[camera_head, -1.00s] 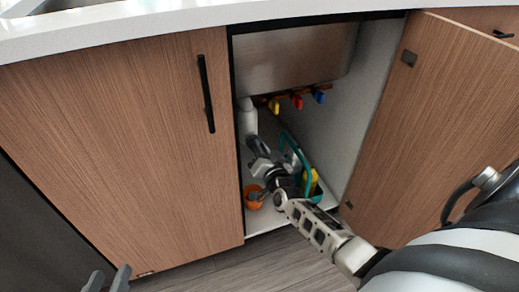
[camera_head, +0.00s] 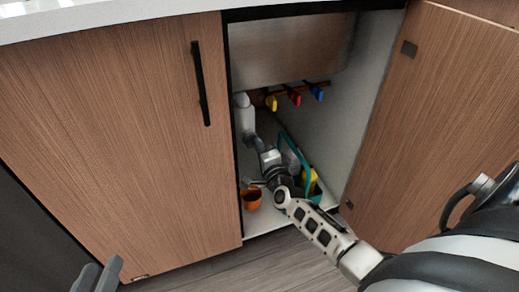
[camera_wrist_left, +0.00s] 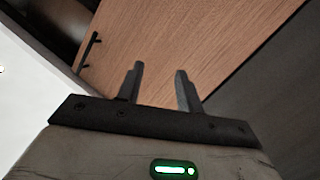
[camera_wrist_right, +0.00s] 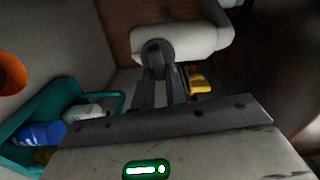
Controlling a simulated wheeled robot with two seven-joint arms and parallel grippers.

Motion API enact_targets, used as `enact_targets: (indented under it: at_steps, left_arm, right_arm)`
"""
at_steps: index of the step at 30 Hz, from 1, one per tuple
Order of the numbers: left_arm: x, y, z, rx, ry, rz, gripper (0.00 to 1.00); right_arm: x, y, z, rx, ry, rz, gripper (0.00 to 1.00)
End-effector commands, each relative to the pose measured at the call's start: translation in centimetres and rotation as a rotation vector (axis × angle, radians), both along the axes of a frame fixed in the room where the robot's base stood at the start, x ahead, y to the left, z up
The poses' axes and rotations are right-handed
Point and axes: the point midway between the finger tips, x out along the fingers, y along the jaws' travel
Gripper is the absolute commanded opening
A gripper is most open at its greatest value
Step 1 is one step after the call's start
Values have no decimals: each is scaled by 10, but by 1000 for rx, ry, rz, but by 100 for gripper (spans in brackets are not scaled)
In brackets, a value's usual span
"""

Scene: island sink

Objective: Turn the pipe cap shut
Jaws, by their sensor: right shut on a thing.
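The white pipe (camera_head: 244,116) hangs at the left inside the open cabinet under the sink. In the right wrist view the white pipe (camera_wrist_right: 192,44) shows close up, with a dark round cap (camera_wrist_right: 155,50) on it. My right gripper (camera_wrist_right: 162,72) is shut on the cap, its fingers pointing at the pipe. In the head view my right gripper (camera_head: 258,144) reaches into the cabinet and hides most of the cap. My left gripper (camera_head: 97,272) is at the bottom left, outside the cabinet. In the left wrist view my left gripper (camera_wrist_left: 160,72) is open and empty.
A teal caddy (camera_head: 317,196) with bottles and an orange pot (camera_head: 251,204) stand on the cabinet floor close to my right arm. Yellow, red and blue valve handles (camera_head: 295,97) line the back. The right door (camera_head: 435,130) stands open; the left door (camera_head: 120,140) is closed.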

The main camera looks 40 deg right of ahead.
Motion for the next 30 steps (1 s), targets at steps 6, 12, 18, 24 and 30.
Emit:
enact_targets:
  at_steps: [6, 12, 18, 24, 30]
  left_arm:
    - [1, -1, 6, -26, -17, -4, 36]
    - [1, -1, 8, -36, -22, -6, 36]
    - [1, -2, 7, -37, -21, -6, 36]
    - [1, -2, 7, -37, -20, -6, 36]
    - [0, -2, 5, -36, -15, -6, 36]
  right_arm:
    - [-1, 1, -3, 90, -18, 1, 0]
    - [-1, 1, -3, 129, -28, 1, 0]
    - [-1, 1, -3, 139, -30, 1, 0]
    - [-1, 1, -3, 139, -29, 1, 0]
    - [-1, 1, -3, 138, -30, 1, 35]
